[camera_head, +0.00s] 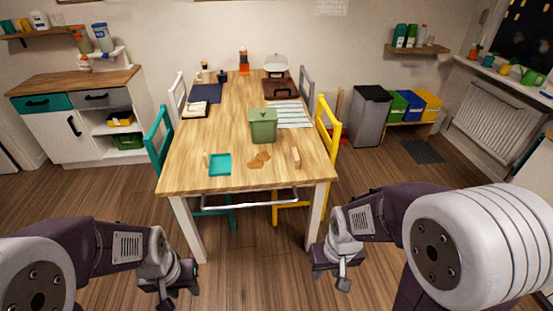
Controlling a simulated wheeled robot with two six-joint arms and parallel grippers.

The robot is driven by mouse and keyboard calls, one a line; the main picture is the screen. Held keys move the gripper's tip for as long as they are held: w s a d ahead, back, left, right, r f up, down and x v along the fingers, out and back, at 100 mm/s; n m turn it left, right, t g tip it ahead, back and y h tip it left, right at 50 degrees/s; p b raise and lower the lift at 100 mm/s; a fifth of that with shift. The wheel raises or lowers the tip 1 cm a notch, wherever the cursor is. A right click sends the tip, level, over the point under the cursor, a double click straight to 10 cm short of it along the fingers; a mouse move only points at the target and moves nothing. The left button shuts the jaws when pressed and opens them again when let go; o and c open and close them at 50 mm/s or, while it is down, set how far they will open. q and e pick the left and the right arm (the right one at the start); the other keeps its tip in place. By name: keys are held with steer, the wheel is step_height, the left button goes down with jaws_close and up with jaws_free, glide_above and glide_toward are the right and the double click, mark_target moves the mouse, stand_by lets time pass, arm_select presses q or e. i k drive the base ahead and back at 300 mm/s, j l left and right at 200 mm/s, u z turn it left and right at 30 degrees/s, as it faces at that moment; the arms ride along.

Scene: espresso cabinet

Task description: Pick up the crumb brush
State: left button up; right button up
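A small tan wooden piece (296,157), which looks like the crumb brush, lies near the front right of the wooden table (190,145); its bristles are too small to make out. A brown patch of crumbs (259,159) lies to its left. A teal dustpan (220,168) lies further left, with a small tan piece at its left side. My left gripper (178,291) hangs low in front of the table, left of its near left leg. My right gripper (341,272) hangs low near the right front leg. Both are apart from the brush, and their fingers are too small to read.
A green lidded bin (263,126) stands behind the crumbs. A teal chair (158,140) and a yellow chair (328,125) stand at the table's sides. A striped cloth (290,114) and a brown case (277,88) lie further back. The table's front edge is clear.

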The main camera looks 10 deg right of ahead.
mark_target(295, 157)
steer(key=i+l+u, duration=0.4)
steer(key=i+l, duration=0.2)
steer(key=i+l+u, duration=0.4)
steer(key=i+l, duration=0.15)
steer(key=l, duration=0.25)
steer(key=i+l+u, duration=0.25)
steer(key=l, duration=0.15)
